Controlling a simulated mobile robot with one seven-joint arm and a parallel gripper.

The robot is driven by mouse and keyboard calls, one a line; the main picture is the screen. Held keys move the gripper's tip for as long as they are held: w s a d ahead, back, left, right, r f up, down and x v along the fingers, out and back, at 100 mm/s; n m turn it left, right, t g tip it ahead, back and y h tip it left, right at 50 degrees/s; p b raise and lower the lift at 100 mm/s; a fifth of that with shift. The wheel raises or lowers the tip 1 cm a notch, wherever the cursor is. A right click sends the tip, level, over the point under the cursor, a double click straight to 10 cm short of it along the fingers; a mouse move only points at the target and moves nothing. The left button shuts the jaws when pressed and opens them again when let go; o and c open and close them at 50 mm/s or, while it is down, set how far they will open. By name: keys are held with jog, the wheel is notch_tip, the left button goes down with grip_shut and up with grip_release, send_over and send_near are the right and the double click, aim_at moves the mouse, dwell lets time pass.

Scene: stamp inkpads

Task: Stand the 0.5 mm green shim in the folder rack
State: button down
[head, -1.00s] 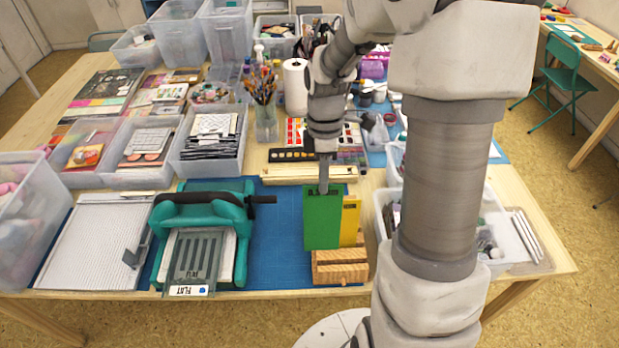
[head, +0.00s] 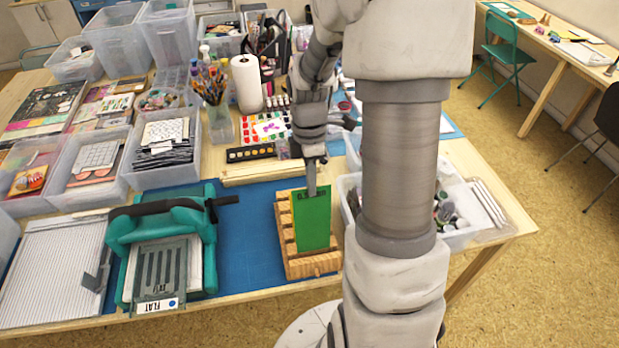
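The green shim (head: 312,223) is an upright flat green plate with dark lettering along its top edge. My gripper (head: 311,190) is shut on its top edge from above. The wooden folder rack (head: 299,269) lies on the blue mat, with slots showing along its left side. The shim stands over the rack and its lower edge meets the slotted part. I cannot tell how deep in a slot it sits. The shim hides the middle of the rack, and my arm covers part of the area to its right.
A teal die-cutting press (head: 168,245) with a FLAT plate stands left of the rack, its black handle pointing toward it. Bare blue mat (head: 243,240) lies between them. A clear bin (head: 455,208) of supplies stands to the right, partly behind my arm.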

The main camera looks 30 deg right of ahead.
aim_at(312, 205)
jog(key=shift+s+a+f+b, duration=0.1)
jog(key=shift+s+f+b, duration=0.1)
jog(key=shift+f+b, duration=1.05)
jog(key=shift+s+a+f+b, duration=0.15)
jog(key=shift+f+b, duration=0.45)
jog(key=shift+f, duration=1.2)
jog(key=c, duration=1.5)
grip_release()
jog(key=shift+d, duration=0.1)
jog(key=shift+c, duration=0.2)
jog(key=o, duration=0.5)
jog(key=shift+o, duration=0.2)
jog(key=shift+w+d+r+p, duration=0.1)
jog(key=shift+w+r+p, duration=0.05)
jog(key=shift+r+p, duration=1.05)
jog(key=shift+w+r+p, duration=0.1)
jog(key=shift+r+p, duration=0.9)
jog(key=shift+r, duration=0.3)
notch_tip(312, 205, up, 17)
jog(key=w, duration=0.2)
jog(key=shift+w+d+r, duration=0.15)
jog(key=shift+d, duration=0.2)
